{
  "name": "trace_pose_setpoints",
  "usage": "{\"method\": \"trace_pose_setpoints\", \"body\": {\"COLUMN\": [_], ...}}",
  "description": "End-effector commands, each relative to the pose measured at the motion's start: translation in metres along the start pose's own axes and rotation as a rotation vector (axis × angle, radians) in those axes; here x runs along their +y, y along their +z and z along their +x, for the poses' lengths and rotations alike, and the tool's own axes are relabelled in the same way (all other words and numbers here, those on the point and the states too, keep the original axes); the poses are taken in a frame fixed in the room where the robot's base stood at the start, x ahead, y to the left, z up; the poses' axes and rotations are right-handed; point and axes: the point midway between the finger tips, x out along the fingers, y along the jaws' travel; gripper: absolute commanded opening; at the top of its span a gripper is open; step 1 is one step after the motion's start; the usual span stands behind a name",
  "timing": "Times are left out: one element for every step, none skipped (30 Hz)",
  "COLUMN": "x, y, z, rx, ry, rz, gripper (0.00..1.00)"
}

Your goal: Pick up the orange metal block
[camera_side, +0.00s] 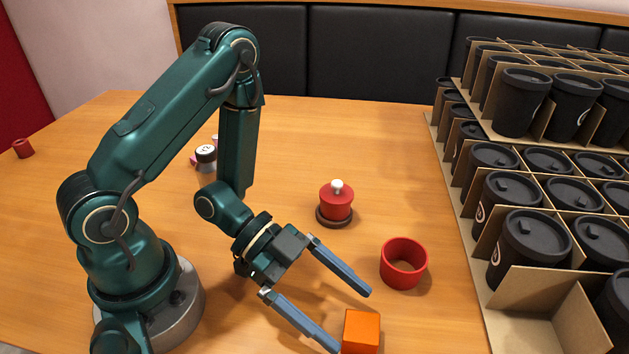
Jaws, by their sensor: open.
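The orange metal block (361,331) stands on the wooden table at the bottom of the side view, its lower edge close to the picture's edge. My gripper (352,321) is open and empty, its two long blue-grey fingers spread and pointing down to the right. The near fingertip is right beside the block's left side; I cannot tell whether they touch. The far fingertip is above and behind the block in the picture. The block's top and front faces show.
A red open cup or ring (404,263) stands to the right of the far finger. A red pot with a white knob (336,203) stands behind. Cardboard dividers (556,322) with several black lidded cups fill the right side. Small items (206,156) lie behind my arm.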

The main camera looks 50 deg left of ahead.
Motion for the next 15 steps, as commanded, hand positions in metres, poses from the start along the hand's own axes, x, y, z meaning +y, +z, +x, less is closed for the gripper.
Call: {"method": "trace_pose_setpoints", "body": {"x": [0.001,0.001,0.002,0.002,0.002,0.001,0.001,0.001,0.001,0.001,0.001,0.001,0.001,0.0,0.0], "y": [0.0,0.0,0.0,0.0,0.0,0.0,0.0,0.0,0.0,0.0,0.0,0.0,0.0,0.0,0.0], "z": [0.006,0.009,0.013,0.016,0.019,0.024,0.027,0.029,0.033,0.035,0.036,0.038,0.04,0.041,0.041], "rx": [0.0,0.0,-0.001,-0.001,-0.001,-0.001,-0.001,-0.002,-0.001,-0.001,0.0,0.0,0.0,-0.001,-0.001], "ry": [0.006,0.005,0.006,0.006,0.006,0.005,0.005,0.004,0.004,0.002,0.003,0.003,0.002,0.001,0.0], "rz": [0.003,0.003,0.003,0.003,0.004,0.004,0.003,0.003,0.004,0.004,0.004,0.004,0.003,0.002,0.002], "gripper": [1.0,1.0,1.0,1.0,1.0,1.0,1.0,1.0,1.0,1.0,1.0,1.0,1.0,1.0,1.0]}}
